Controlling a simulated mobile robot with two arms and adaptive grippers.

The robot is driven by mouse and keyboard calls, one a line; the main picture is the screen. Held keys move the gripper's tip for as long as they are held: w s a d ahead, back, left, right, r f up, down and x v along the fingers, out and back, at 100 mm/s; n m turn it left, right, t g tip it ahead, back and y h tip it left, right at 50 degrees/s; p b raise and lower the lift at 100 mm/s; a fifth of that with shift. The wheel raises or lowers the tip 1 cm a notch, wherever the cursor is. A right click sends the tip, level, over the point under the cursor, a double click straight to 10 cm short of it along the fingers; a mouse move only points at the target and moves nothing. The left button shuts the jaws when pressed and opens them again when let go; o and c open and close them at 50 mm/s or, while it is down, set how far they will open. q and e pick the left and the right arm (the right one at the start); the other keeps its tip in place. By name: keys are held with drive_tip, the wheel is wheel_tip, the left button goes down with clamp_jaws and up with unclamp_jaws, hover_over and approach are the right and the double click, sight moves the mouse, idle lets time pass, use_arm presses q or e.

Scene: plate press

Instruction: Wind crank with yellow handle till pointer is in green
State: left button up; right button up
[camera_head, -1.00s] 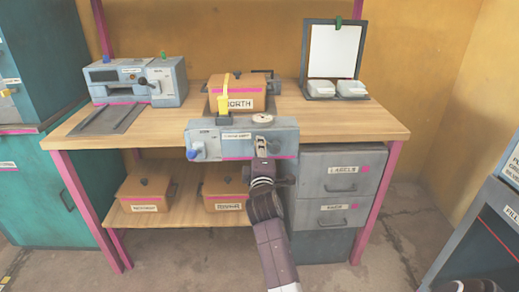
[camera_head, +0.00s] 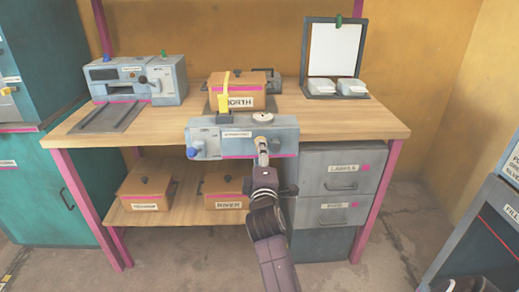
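The grey press unit (camera_head: 205,128) sits at the front edge of the wooden workbench. A yellow handle (camera_head: 223,103) stands upright at its top left, in front of a brown box. A small round white dial (camera_head: 263,118) lies on its top right; its pointer and any green zone are too small to read. A blue knob (camera_head: 191,153) is at the lower left of its front. My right gripper (camera_head: 262,150) is in front of the right part of the panel, below the dial and apart from the yellow handle. Its finger opening is unclear. My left gripper is out of view.
The brown box (camera_head: 238,90) stands behind the yellow handle. A grey machine (camera_head: 160,75) stands at the bench's left, a clipboard stand (camera_head: 334,50) at its right. Grey drawers (camera_head: 340,185) are below right. The bench top (camera_head: 375,122) is clear at front right.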

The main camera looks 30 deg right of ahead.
drive_tip(key=v, duration=0.2)
drive_tip(key=shift+s+a, duration=0.2)
drive_tip(key=shift+s, duration=0.1)
drive_tip(key=shift+f, duration=0.1)
